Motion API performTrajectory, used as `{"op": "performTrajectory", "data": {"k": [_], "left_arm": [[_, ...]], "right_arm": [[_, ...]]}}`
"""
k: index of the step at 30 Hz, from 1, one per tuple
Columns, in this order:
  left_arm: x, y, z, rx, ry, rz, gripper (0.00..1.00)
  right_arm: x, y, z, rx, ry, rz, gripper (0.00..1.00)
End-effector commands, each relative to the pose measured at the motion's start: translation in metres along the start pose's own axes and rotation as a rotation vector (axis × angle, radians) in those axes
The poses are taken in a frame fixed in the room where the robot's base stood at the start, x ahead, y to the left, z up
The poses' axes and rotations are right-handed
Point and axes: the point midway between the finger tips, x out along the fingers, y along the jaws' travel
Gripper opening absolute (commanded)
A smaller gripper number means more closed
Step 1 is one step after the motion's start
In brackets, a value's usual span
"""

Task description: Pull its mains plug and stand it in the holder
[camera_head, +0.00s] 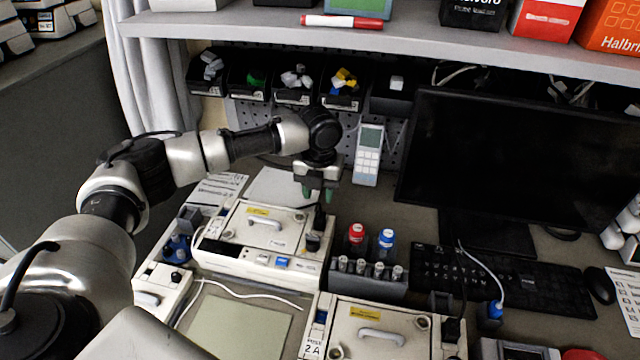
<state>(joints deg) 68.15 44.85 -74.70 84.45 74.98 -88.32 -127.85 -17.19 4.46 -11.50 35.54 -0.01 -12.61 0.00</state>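A white pump (237,238) with a grey carry handle and yellow label stands at the centre left of the bench. My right gripper is out of view.
A vial rack (368,284) with red- and blue-capped bottles stands right of the first pump. A monitor (510,160), keyboard (540,287) and mouse (599,285) fill the right. A shelf (420,38) overhangs the back, above parts bins and a handheld device (368,155).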

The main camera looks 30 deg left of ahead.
Motion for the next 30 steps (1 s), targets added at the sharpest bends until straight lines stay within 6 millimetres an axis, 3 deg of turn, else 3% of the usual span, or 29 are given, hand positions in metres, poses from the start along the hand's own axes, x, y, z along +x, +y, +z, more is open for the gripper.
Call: {"op": "performTrajectory", "data": {"k": [14,23,30], "left_arm": [[0.046,0.000,0.001,-0.002,-0.005,-0.001,0.39],[0.071,-0.001,0.001,-0.002,-0.004,-0.002,0.39],[0.074,0.000,0.001,-0.003,-0.005,-0.002,0.39]], "right_arm": [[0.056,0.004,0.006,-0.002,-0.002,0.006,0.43],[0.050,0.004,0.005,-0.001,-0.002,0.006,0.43],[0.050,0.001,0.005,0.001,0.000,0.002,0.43]]}}
